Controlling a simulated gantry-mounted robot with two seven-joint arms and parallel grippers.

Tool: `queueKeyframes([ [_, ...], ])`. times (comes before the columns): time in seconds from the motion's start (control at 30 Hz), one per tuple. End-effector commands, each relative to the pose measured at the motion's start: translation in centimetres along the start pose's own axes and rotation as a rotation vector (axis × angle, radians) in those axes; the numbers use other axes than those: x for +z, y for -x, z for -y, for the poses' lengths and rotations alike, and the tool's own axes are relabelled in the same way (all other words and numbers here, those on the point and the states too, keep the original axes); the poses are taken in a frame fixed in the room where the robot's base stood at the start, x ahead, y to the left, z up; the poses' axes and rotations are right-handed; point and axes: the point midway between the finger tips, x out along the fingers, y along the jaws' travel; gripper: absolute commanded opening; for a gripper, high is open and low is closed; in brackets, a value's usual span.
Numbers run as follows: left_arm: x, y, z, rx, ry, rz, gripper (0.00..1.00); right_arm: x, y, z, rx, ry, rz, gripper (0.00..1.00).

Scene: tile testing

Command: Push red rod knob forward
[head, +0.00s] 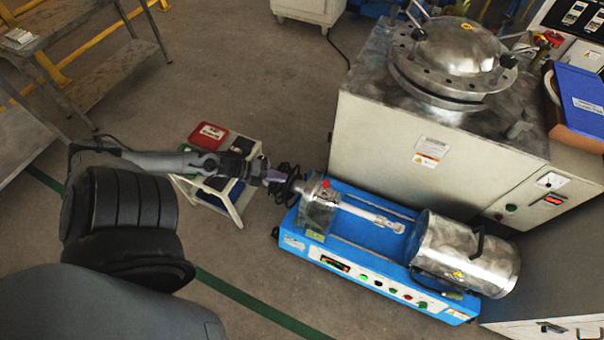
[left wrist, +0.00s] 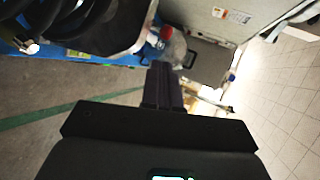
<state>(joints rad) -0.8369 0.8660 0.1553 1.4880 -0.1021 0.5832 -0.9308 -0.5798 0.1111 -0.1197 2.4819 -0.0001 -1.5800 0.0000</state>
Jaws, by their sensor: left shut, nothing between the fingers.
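The small red knob (head: 326,183) sits on top of the metal block at the left end of the blue machine (head: 345,265). A red spot that looks like the same knob (left wrist: 165,34) shows in the left wrist view, just beyond my fingertips. My left gripper (head: 279,178) comes in from the left, near the black handle parts at the machine's left end. Its dark fingers (left wrist: 162,72) are together and hold nothing. I cannot tell if they touch the knob. A silvery rod (head: 365,213) runs from the block toward the metal drum (head: 463,252). My right gripper is not in view.
A large metal vessel (head: 450,55) on a pale cabinet (head: 400,150) stands behind the machine. A small cart (head: 232,200) with a red box (head: 208,135) is under my left arm. A dark curved part (left wrist: 90,30) fills the upper left of the wrist view. Open floor lies in front.

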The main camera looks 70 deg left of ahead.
Motion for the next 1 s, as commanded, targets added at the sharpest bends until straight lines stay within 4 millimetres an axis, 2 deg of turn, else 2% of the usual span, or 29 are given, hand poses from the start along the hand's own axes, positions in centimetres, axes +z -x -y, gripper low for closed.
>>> queueKeyframes([
  [0.17, -0.1, -1.8, -0.4, -0.001, 0.002, 0.0, 0.0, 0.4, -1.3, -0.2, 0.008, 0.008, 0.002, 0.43],
  [0.7, -0.1, -11.1, -0.1, -0.002, 0.001, 0.0, 0.0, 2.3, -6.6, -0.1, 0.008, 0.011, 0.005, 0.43],
  [1.0, -0.1, -13.4, 0.8, 0.001, 0.003, 0.0, 0.0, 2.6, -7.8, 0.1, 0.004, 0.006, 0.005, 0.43],
])
